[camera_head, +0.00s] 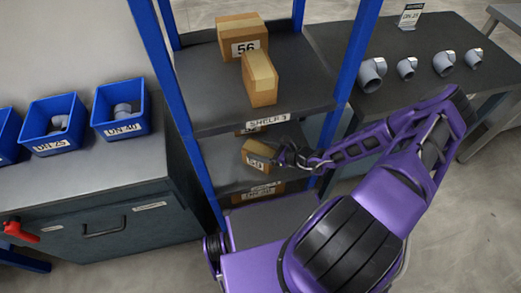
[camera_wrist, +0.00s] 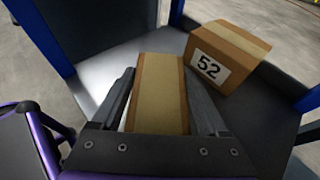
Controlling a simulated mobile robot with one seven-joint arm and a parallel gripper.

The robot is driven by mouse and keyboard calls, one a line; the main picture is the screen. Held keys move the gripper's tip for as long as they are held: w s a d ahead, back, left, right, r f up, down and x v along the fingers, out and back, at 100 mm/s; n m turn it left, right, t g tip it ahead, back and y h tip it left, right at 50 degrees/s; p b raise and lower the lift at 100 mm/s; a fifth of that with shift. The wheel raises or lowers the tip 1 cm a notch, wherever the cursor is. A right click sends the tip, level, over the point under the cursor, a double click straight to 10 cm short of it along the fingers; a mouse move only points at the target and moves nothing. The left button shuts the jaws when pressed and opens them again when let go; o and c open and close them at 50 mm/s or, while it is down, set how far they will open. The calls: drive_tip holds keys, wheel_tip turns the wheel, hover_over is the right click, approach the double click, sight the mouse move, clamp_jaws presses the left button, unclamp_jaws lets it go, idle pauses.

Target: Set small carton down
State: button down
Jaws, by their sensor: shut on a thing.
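The small carton (camera_head: 260,151) is brown with a paler tape strip and a white label on its front side. It is over the middle shelf (camera_head: 221,170). My gripper (camera_head: 283,154) reaches in from the right and is shut on it. In the wrist view the carton (camera_wrist: 159,90) sits between the two dark fingers (camera_wrist: 160,105), with its taped top facing the camera. Whether its underside touches the shelf cannot be told. A box marked 52 (camera_wrist: 228,58) stands on the same surface, apart from the held carton, to its upper right in the wrist view.
The upper shelf (camera_head: 205,90) carries a box marked 56 (camera_head: 240,38) and an unmarked carton (camera_head: 260,78). Blue posts (camera_head: 351,55) flank the shelves. Blue bins (camera_head: 121,108) stand on the left bench. Grey fittings (camera_head: 372,74) lie on the right table.

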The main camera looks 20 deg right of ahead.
drive_tip(key=shift+f, duration=0.1)
unclamp_jaws()
drive_tip(key=p+v, duration=0.1)
drive_tip(key=v, duration=1.1)
drive_tip(key=shift+a+f, duration=0.1)
